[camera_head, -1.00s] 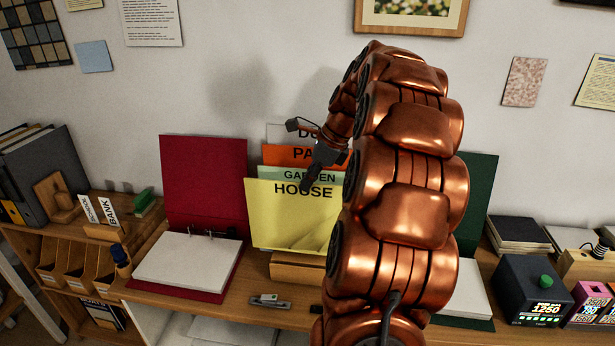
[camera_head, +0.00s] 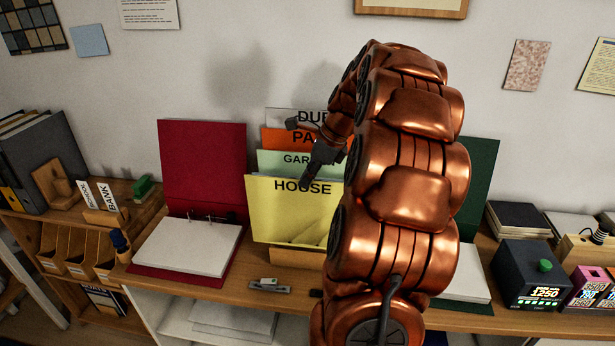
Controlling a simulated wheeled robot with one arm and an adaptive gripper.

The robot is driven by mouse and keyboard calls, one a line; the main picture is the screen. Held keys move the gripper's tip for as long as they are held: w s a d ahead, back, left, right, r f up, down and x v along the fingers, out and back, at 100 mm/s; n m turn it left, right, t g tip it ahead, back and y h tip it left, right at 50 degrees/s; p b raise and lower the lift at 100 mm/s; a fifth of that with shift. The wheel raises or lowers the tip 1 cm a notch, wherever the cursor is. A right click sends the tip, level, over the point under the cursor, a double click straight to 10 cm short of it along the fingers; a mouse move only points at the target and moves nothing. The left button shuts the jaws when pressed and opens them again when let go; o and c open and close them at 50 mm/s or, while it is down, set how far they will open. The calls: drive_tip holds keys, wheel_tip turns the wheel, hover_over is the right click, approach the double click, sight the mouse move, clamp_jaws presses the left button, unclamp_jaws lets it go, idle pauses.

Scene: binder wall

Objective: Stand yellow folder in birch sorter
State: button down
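The yellow folder (camera_head: 285,215), labelled HOUSE, stands upright at the front of a row of folders. Behind it are a green folder (camera_head: 290,160) labelled GARDEN, partly covered, an orange folder (camera_head: 285,138) and a grey-white folder (camera_head: 283,117). The birch sorter (camera_head: 295,258) shows as a low wooden front below the yellow folder. The folder's lower edge meets the sorter's front; I cannot tell how deep it sits. My gripper (camera_head: 306,181) is at the folder's top edge, its dark fingers closed on it. My copper arm hides the right part of folder and sorter.
A red open binder (camera_head: 203,175) with white pages stands left of the sorter. A stapler (camera_head: 270,286) lies in front near the desk edge. A dark green binder (camera_head: 481,185) is behind my arm at right. A black box (camera_head: 530,275) stands further right.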

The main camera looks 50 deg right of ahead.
wheel_tip(320, 180, down, 6)
drive_tip(key=shift+f+b, duration=0.25)
drive_tip(key=shift+b, duration=0.15)
idle(4.5)
drive_tip(key=c, duration=1.2)
unclamp_jaws()
drive_tip(key=shift+c, duration=0.2)
drive_tip(key=v, duration=1)
drive_tip(key=shift+d+r, duration=0.1)
drive_tip(key=shift+r, duration=0.2)
drive_tip(key=shift+s+d+r, duration=0.15)
drive_tip(key=shift+s+r, duration=0.15)
drive_tip(key=shift+r, duration=0.35)
